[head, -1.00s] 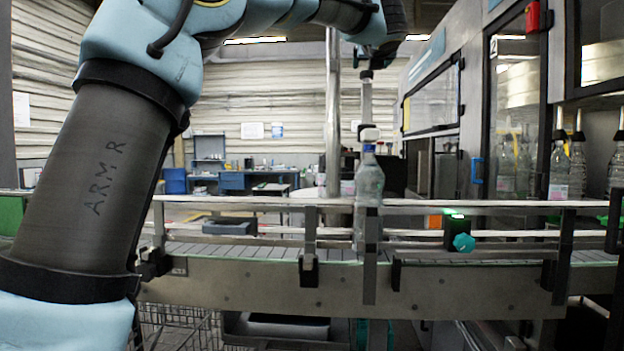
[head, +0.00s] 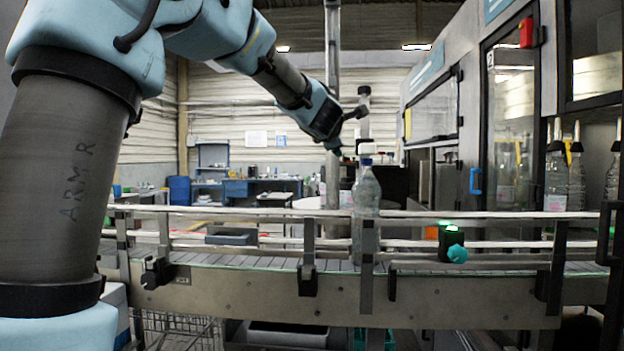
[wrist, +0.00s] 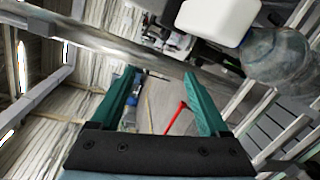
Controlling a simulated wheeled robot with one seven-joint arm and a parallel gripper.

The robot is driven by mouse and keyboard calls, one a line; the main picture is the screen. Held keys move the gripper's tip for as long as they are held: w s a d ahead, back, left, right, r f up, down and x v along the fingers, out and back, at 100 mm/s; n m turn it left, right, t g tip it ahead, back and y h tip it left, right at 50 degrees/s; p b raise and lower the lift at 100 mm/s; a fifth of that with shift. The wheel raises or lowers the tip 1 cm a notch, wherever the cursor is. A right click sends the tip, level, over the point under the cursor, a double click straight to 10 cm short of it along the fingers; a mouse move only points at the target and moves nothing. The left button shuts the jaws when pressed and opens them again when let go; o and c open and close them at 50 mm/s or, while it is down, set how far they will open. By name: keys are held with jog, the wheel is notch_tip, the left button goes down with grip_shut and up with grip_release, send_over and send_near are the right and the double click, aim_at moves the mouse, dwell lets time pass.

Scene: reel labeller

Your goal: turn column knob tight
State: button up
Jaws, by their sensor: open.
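A steel column (head: 333,60) stands upright behind the conveyor; a steel bar crosses the upper part of the wrist view (wrist: 120,45). Beside it a slimmer grey post with a black top (head: 364,92) rises above a white block (head: 367,148); the white block is at the upper right in the wrist view (wrist: 215,18). I cannot pick out a column knob for certain. A teal knob (head: 458,254) sits on a black bracket at the conveyor rail. My gripper (head: 347,130) appears in front of the column; its teal fingers (wrist: 160,73) are apart, with nothing between them.
A clear bottle (head: 366,194) stands on the conveyor below the white block and is close in the wrist view (wrist: 280,68). Guard rails (head: 225,212) run along the conveyor (head: 230,290). A machine cabinet with glass doors (head: 512,110) stands at the right.

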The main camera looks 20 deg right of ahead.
jog(key=a+f+m, duration=0.1)
jog(key=a+f, duration=0.1)
jog(key=f, duration=0.1)
jog(key=a+f+m+g, duration=0.1)
jog(key=a+f+m, duration=0.1)
jog(key=f, duration=0.1)
jog(key=s+a+f+m+g+y, duration=0.1)
jog(key=a+f+m, duration=0.1)
jog(key=a+f, duration=0.1)
jog(key=shift+f+p, duration=0.3)
jog(key=shift+f, duration=0.25)
